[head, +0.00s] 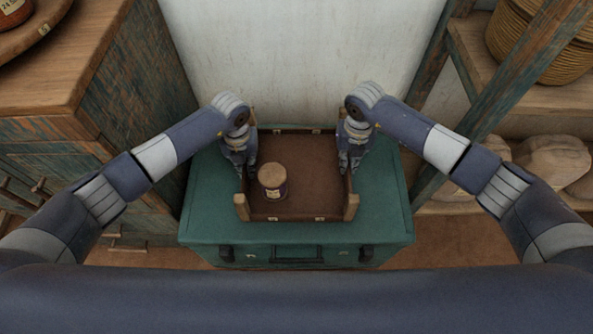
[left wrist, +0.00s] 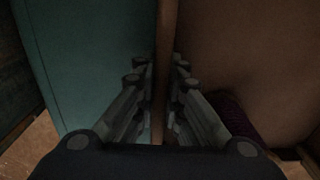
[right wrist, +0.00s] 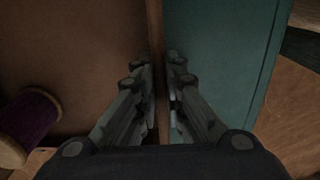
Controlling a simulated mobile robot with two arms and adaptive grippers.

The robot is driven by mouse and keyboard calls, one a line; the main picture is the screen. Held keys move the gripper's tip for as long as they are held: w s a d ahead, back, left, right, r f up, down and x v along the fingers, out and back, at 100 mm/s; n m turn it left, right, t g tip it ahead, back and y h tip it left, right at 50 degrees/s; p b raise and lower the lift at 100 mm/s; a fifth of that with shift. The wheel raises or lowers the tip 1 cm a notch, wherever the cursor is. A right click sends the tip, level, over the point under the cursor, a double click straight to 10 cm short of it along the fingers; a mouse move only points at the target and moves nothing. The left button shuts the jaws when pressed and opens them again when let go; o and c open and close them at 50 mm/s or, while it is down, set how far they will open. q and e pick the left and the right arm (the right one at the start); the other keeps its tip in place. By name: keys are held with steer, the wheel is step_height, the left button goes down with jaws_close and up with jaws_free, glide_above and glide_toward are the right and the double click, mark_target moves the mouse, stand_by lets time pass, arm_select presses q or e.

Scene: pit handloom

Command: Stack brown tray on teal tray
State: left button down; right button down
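The brown tray (head: 315,180), with low wooden walls, is over the middle of a teal box-like piece (head: 380,222). I cannot tell whether it rests on the teal top or hangs just above it. A purple thread spool (head: 272,181) stands in the tray at its left side; it also shows in the right wrist view (right wrist: 30,118). My left gripper (head: 242,172) has its fingers closed around the tray's left wall (left wrist: 165,60). My right gripper (head: 347,168) has its fingers closed around the right wall (right wrist: 156,50). I see no separate teal tray.
A weathered wooden cabinet (head: 140,80) stands close on the left, with a round tray (head: 30,35) on top. Shelves on the right hold a basket (head: 540,40) and pale sacks (head: 550,160). A pale wall (head: 300,60) is behind. Teal surface is bare around the brown tray.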

arm_select(q)
steer(key=shift+r, duration=0.15)
arm_select(e)
steer(key=shift+r, duration=0.15)
